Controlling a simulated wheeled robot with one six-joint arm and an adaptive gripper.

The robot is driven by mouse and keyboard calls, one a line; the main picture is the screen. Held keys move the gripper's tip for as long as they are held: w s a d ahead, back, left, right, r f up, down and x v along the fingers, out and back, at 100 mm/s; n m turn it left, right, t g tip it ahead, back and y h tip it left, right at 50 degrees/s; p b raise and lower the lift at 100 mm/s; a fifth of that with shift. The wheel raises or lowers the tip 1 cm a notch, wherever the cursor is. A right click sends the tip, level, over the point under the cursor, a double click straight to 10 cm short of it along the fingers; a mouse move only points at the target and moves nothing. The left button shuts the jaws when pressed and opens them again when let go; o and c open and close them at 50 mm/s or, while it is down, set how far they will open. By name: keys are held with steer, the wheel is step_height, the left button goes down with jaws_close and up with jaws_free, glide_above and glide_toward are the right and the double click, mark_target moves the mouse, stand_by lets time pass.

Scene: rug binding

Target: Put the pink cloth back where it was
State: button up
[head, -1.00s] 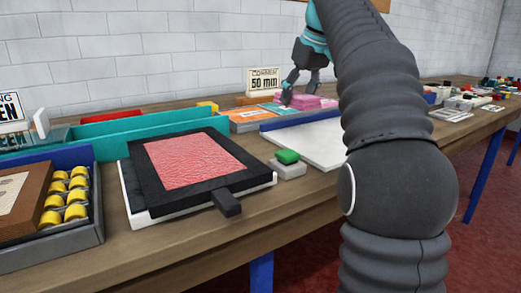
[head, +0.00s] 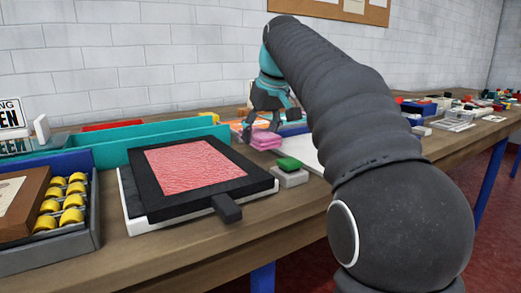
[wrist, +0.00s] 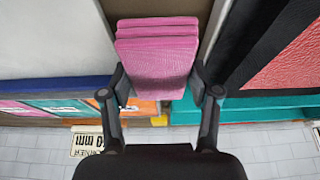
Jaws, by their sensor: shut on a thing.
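The pink cloth (head: 265,141) is a folded, layered stack. My gripper (head: 268,128) is shut on it, and in the head view it hangs left of the white board, behind the green-topped block. In the wrist view the pink cloth (wrist: 157,62) sits between the two fingers of my gripper (wrist: 157,80), one at each side. A low tray with pink, teal and orange sections (wrist: 60,106) lies behind a blue edge in the wrist view. My arm hides much of that area in the head view.
A black frame (head: 150,190) with a red textured panel (head: 196,166) and a handle lies front left of the cloth. A grey block with a green top (head: 289,168) stands close by. A teal divider (head: 115,149) runs behind the frame. The white board (head: 304,152) is partly hidden by my arm.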

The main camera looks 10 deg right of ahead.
mark_target(261, 159)
steer(key=shift+f+b, duration=0.5)
steer(key=shift+f, duration=1.4)
steer(key=shift+f, duration=0.1)
steer(key=o, duration=0.9)
steer(key=shift+r, duration=0.25)
steer(key=p+v, duration=0.3)
steer(key=v, duration=0.8)
steer(key=shift+s+d+r, duration=0.1)
steer(key=shift+s+r, duration=0.05)
steer(key=shift+r, duration=0.25)
